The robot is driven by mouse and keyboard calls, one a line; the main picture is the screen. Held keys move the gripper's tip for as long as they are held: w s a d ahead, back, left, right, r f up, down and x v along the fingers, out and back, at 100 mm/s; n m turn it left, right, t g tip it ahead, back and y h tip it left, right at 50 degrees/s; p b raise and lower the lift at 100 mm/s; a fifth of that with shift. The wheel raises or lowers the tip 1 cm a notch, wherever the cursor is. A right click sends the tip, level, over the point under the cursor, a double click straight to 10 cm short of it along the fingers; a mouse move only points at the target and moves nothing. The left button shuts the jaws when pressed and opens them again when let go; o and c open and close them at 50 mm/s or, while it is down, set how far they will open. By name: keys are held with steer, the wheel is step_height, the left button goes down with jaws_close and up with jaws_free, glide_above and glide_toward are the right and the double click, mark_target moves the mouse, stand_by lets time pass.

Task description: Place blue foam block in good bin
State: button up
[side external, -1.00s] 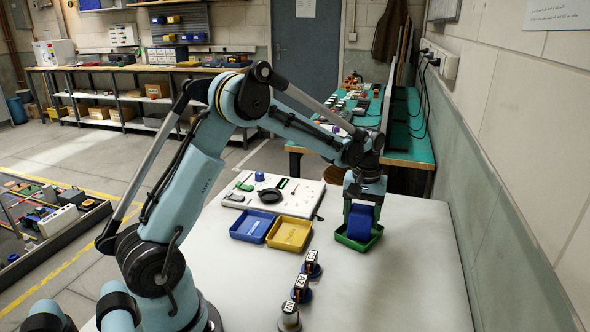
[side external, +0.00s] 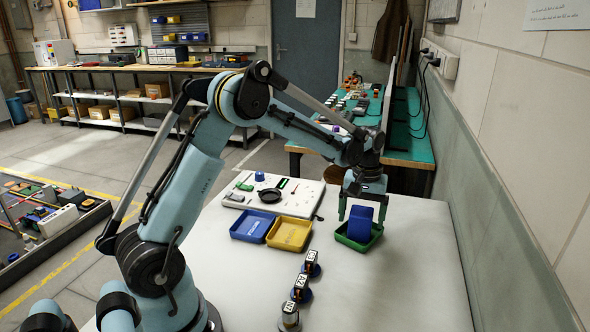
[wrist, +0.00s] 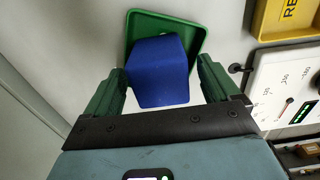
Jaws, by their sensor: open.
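The blue foam block (side external: 360,223) sits inside the green bin (side external: 344,241), resting a little tilted. In the wrist view the blue block (wrist: 158,72) covers much of the green bin (wrist: 135,25), whose rim shows behind it. My gripper (side external: 362,217) is open over the bin, with one green finger on each side of the block. In the wrist view the fingers of my gripper (wrist: 166,85) stand apart, with gaps beside the block. The bin's floor is mostly hidden.
A blue tray (side external: 233,232) and a yellow tray (side external: 285,247) stand left of the green bin. A white panel (side external: 300,208) with small parts lies behind them. Several labelled servo pieces (side external: 300,290) stand at the front. The table (side external: 400,285) is clear at front right.

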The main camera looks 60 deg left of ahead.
mark_target(362, 212)
step_height(362, 212, up, 11)
steer(key=shift+f, duration=0.1)
steer(key=s+d+r+m+t, duration=0.35)
steer(key=s+d, duration=0.25)
steer(key=s, duration=0.2)
steer(key=s+d+f+m+t, duration=0.2)
steer(key=s, duration=0.2)
steer(key=s+d+f+m+t, duration=0.1)
steer(key=s+d+f+m, duration=0.1)
steer(key=s, duration=0.3)
steer(key=shift+d+f+m+t, duration=0.3)
steer(key=shift+m+t, duration=0.05)
steer(key=shift+m, duration=0.4)
stand_by(0.4)
